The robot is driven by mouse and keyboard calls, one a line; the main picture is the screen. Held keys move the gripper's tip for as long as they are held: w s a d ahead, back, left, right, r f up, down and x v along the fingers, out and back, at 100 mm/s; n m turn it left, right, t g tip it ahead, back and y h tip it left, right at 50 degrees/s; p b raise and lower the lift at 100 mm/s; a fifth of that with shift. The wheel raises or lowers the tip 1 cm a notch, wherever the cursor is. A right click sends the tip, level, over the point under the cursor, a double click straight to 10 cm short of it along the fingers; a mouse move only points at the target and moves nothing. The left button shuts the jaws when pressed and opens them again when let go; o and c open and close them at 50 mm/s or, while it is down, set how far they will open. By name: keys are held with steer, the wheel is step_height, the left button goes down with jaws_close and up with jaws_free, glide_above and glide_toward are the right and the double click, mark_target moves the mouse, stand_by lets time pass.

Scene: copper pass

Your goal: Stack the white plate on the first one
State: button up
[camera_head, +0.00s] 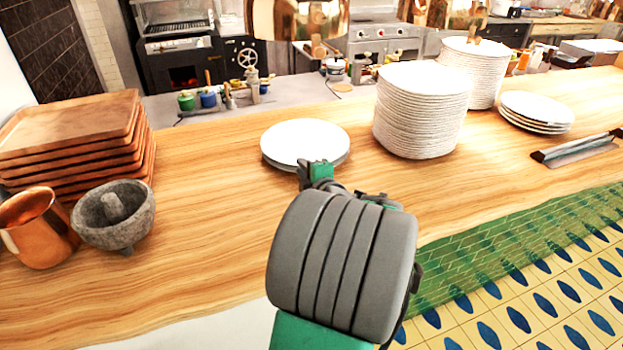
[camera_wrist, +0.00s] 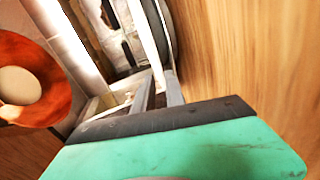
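A white plate (camera_head: 305,139) lies flat, or nearly so, right above a grey-rimmed plate (camera_head: 342,163) on the wooden counter. The lower plate is mostly hidden under it. My gripper (camera_head: 316,168) is at the near edge of the two plates. In the wrist view, the white plate's edge (camera_wrist: 149,38) runs between my fingers (camera_wrist: 158,88), which are close together and seem shut on its rim. The darker lower plate (camera_wrist: 170,35) shows just beside it. I cannot tell whether the two plates touch.
A tall plate stack (camera_head: 422,112) stands right of my gripper, another stack (camera_head: 471,72) behind it, and a low stack (camera_head: 537,112) farther right. Wooden trays (camera_head: 75,140), a stone mortar (camera_head: 115,218) and a copper mug (camera_head: 38,230) stand left. Counter between is clear.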

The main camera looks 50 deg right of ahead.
steer(key=b+v, duration=0.1)
steer(key=v, duration=0.7)
steer(key=shift+s+a+b, duration=0.15)
steer(key=shift+s+b, duration=0.1)
steer(key=shift+b, duration=0.05)
steer(key=shift+r, duration=0.1)
